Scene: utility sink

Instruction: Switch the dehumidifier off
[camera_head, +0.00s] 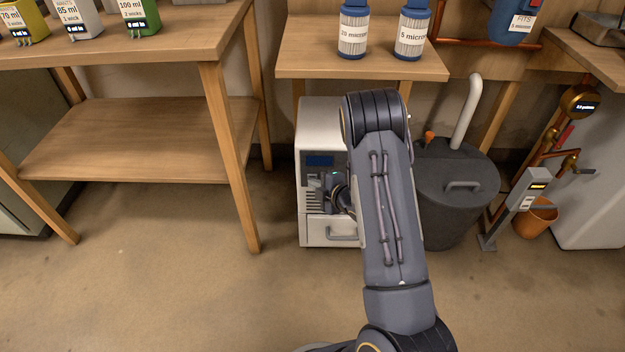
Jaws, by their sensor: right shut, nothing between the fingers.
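The dehumidifier (309,146) is a white box on the floor under the middle shelf. Its front has a dark blue display (320,161), vent slots and a drawer with a handle (342,236) at the bottom. My right gripper (327,187) is shut and empty at the front panel, just below the display. My right arm hides the dehumidifier's right part, and the gripper covers part of the panel, so I cannot tell whether it touches a switch. The display's text is too small to read. My left gripper is not in view.
A dark lidded tank (461,215) with a white pipe stands to the right. Beyond it are a grey post device (528,188) and an orange bucket (537,217). A wooden table (135,140) stands left. The floor in front is clear.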

